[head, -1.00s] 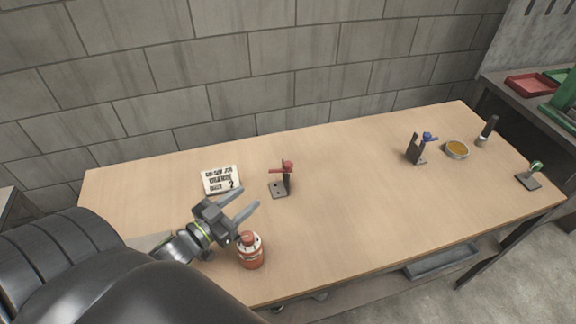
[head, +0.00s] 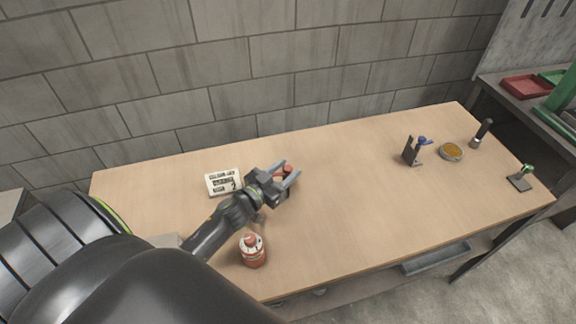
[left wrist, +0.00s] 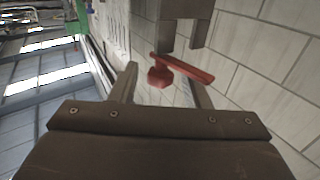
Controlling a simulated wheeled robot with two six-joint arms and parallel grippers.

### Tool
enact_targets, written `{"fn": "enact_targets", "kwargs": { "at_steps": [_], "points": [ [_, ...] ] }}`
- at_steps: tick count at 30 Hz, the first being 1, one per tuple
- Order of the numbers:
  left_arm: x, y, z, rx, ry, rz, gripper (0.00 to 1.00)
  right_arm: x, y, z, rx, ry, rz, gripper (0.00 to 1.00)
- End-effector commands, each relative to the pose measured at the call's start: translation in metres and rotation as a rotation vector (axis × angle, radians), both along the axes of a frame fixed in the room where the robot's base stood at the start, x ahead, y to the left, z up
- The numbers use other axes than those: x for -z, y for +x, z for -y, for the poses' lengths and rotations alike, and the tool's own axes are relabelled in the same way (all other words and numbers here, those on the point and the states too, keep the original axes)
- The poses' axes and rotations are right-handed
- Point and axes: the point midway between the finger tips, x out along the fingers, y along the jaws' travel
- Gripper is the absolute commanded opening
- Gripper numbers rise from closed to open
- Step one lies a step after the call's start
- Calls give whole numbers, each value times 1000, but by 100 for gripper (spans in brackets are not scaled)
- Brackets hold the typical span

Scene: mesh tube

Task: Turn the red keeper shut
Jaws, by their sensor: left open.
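The red keeper (head: 288,168) shows in the head view between the fingertips of my left gripper (head: 290,171). Its dark base and post are mostly hidden behind the gripper. In the left wrist view the keeper has a red bar (left wrist: 186,68) with a rounded red knob (left wrist: 159,77) at one end, beside a dark forked bracket (left wrist: 187,22). The knob lies between the two open fingers (left wrist: 161,82). I cannot tell whether either finger touches it. My right gripper is not in view.
A blue-topped bracket (head: 412,151), a round tin (head: 451,152) and a green-topped fixture (head: 520,179) stand far right. The table's middle is clear.

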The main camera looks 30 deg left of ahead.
Motion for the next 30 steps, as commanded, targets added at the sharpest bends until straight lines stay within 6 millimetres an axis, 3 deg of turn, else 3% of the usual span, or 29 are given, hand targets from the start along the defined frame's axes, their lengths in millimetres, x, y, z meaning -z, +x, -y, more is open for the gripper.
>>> {"fn": "enact_targets", "kwargs": {
  "at_steps": [5, 13, 23, 30],
  "points": [
    [0, 11, 2, 0, -1, 0, 43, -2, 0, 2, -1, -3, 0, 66],
    [0, 12, 2, 0, 0, 0, 43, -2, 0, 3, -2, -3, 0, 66],
    [0, 11, 2, 0, 0, 0, 1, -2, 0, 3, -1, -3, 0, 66],
    [-1, 11, 1, 19, 1, -2, 0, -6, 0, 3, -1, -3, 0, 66]
  ]
}}
